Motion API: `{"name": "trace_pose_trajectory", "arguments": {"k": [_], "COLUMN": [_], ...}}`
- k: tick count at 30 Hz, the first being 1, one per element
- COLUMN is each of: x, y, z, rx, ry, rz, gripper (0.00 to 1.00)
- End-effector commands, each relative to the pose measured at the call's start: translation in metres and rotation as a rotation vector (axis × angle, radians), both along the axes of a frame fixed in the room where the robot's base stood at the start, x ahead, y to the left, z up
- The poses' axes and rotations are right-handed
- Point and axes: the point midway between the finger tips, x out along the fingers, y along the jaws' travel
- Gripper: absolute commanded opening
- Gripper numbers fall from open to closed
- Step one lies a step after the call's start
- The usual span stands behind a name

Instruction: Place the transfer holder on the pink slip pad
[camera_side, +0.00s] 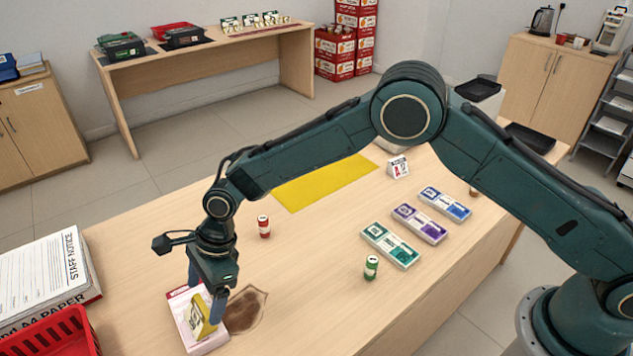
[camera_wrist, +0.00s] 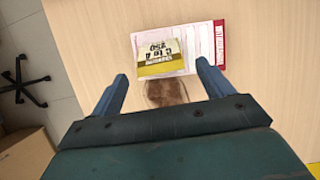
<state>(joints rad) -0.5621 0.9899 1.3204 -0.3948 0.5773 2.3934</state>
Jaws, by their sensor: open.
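The transfer holder, a yellow and white block with printed lettering (camera_side: 203,318), rests on the pink slip pad (camera_side: 207,344) at the front left of the counter. In the wrist view the holder (camera_wrist: 164,52) covers the left and middle part of the pad, whose red edge strip (camera_wrist: 220,45) shows at the right. My gripper (camera_side: 205,292) is right above the pad, its fingers pointing down, partly in front of the holder. In the wrist view my gripper (camera_wrist: 162,72) is open, with one finger to each side of the holder and a gap visible on both sides.
A brown stain (camera_side: 245,311) lies right of the pad. A red basket (camera_side: 55,335) and paper stack (camera_side: 45,275) are left.

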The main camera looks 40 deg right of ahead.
Motion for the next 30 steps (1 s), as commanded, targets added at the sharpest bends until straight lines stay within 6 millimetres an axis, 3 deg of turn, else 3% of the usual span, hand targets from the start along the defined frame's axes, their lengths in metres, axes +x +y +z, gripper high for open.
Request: {"name": "trace_pose_trajectory", "arguments": {"k": [6,15,30], "x": [0.001,0.000,0.000], "y": [-0.014,-0.028,-0.031], "z": [0.035,0.069,0.076], "rx": [0.003,0.002,0.001], "ry": [-0.003,-0.001,0.000], "rz": [0.000,0.001,0.001], "gripper": [0.79,0.79,0.79]}}
